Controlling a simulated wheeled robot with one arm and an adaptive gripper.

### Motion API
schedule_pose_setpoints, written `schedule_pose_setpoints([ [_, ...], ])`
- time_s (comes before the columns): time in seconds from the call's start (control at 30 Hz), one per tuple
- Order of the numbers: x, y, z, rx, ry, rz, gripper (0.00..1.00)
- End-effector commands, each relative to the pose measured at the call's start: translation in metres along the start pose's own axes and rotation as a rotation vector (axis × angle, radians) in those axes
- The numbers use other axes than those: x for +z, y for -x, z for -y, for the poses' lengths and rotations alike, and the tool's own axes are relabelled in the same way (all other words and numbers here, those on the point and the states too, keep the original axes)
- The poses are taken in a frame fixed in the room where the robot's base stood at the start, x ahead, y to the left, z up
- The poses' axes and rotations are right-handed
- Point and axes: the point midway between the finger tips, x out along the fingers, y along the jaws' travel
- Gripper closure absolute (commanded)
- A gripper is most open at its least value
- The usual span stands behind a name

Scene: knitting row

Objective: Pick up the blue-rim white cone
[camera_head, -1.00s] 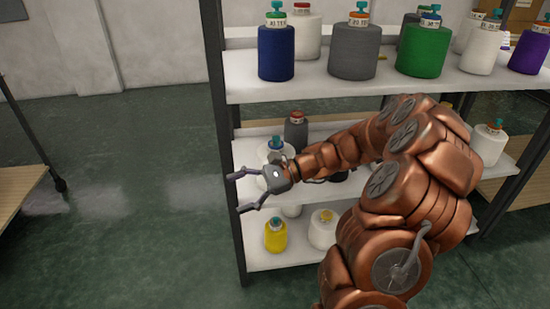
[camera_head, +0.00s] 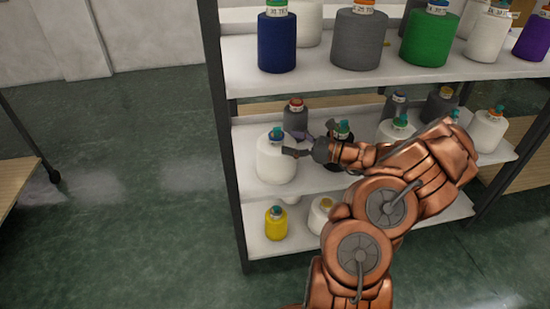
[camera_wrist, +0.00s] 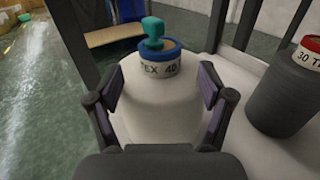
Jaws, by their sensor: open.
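The blue-rim white cone (camera_head: 276,160) stands upright at the left end of the middle shelf. It has a blue band and a teal knob on top. In the wrist view the cone (camera_wrist: 158,105) fills the middle, with "TEX 40" on its label. My gripper (camera_head: 289,143) is at the cone's right side in the head view. In the wrist view my gripper (camera_wrist: 158,92) is open, with one finger on each side of the cone's body. I cannot tell whether the fingers touch it. The cone's lower part is hidden by the gripper in the wrist view.
A dark grey cone (camera_head: 295,118) with a red rim stands behind; it also shows at right in the wrist view (camera_wrist: 287,95). A black cone (camera_head: 342,133) is to the right. The upper shelf (camera_head: 320,85) is overhead, and a post (camera_head: 222,130) stands at left.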

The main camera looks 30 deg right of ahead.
Motion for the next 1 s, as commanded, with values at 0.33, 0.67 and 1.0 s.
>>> schedule_pose_setpoints([
  [0.33, -0.001, -0.043, 0.0, 0.002, 0.003, -0.002, 0.2],
  [0.67, 0.0, -0.054, -0.001, 0.003, 0.002, -0.001, 0.2],
  [1.0, 0.0, -0.054, -0.001, 0.003, 0.002, -0.001, 0.5],
])
